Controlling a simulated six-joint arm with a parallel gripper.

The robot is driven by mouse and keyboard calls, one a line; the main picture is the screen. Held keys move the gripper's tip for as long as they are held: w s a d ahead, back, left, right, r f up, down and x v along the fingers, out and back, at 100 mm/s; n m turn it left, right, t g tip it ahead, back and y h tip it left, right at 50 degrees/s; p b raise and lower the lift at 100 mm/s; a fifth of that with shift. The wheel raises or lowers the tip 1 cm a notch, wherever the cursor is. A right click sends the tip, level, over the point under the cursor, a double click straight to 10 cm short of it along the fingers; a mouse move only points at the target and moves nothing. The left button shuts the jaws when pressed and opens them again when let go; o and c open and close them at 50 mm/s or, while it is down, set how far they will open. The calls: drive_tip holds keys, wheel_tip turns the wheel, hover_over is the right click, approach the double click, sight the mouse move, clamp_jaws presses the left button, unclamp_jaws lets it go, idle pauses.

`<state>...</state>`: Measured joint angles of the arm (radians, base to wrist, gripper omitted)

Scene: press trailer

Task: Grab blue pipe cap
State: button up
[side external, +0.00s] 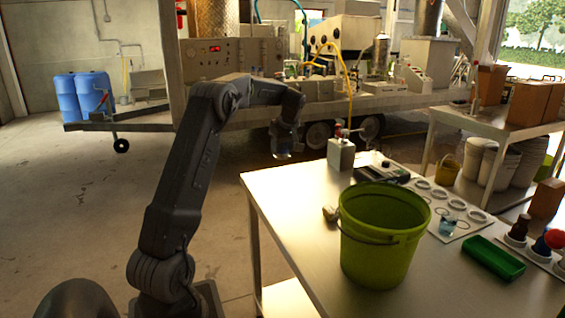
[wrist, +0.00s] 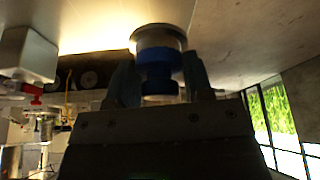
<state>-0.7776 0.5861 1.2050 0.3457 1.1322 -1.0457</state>
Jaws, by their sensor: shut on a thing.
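My gripper (side external: 285,142) hangs in the air left of the table, pointing down. In the wrist view my gripper (wrist: 160,75) has one finger on each side of a blue pipe cap (wrist: 158,54) and is shut on it. The cap has a blue stepped body and a pale, shiny rim at its far end. In the side view the cap (side external: 283,154) is a small dark bluish shape below the fingers, clear of the table. Its details are too small to tell there.
On the table (side external: 290,205) stand a green bucket (side external: 380,250), a grey box with a red fitting (side external: 341,154), a white holder with round openings (side external: 475,215), a small bluish cup (side external: 447,227) and a green tray (side external: 493,259). The table's left edge is clear.

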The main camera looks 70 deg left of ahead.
drive_tip(key=shift+r, duration=0.6)
